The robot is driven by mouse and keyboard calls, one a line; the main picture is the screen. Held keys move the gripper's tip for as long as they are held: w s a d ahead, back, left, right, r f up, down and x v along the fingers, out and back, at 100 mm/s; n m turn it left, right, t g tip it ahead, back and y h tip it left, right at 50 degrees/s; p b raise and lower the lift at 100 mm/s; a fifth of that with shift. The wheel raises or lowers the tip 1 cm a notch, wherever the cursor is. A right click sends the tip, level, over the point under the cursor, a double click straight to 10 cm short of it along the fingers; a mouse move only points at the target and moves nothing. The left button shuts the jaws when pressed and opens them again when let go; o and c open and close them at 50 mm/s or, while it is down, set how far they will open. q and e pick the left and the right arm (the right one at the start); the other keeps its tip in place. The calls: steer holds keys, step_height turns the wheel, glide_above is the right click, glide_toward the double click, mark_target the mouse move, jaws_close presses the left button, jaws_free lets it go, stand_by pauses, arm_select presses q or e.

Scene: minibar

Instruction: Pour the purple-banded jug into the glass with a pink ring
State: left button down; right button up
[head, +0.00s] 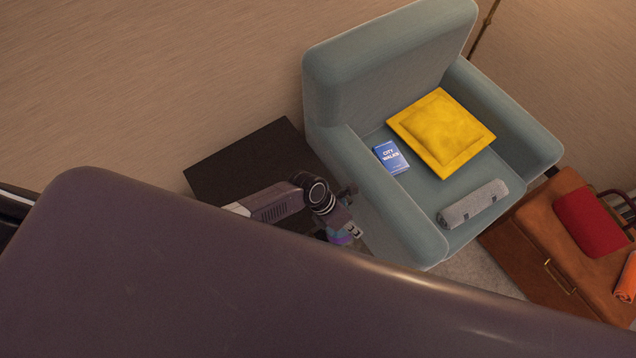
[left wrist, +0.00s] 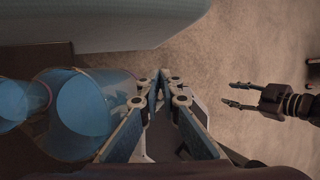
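In the head view my left gripper (head: 350,232) is low beside the armchair's left arm, with a small purple patch (head: 341,238) just under it, perhaps the jug's band. In the left wrist view the left gripper's (left wrist: 157,76) fingers come together at the tips, with nothing clear between them. A large see-through blue vessel (left wrist: 85,112) with a pinkish rim is against or close beside its left finger. A second blue vessel shape (left wrist: 18,100) overlaps it at the left edge. I cannot tell which is jug or glass. My right gripper (left wrist: 236,95) is at the right, fingers apart and empty.
A dark low table (head: 240,163) stands left of the blue-grey armchair (head: 385,60). The armchair holds a yellow cushion (head: 442,130), a blue book (head: 391,157) and a grey roll (head: 473,204). A brown case (head: 560,250) with a red item (head: 590,222) is at the right.

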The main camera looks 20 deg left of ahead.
arm_select(q)
steer(key=f+t+y+p, duration=0.1)
steer(key=s+d+f+t+y+p, duration=0.1)
steer(key=d+f+t+y+p, duration=0.1)
steer(key=shift+s+d+y+p, duration=0.2)
steer(key=shift+s+y+p, duration=0.1)
steer(key=shift+p, duration=0.05)
stand_by(0.6)
steer(key=shift+f, duration=0.15)
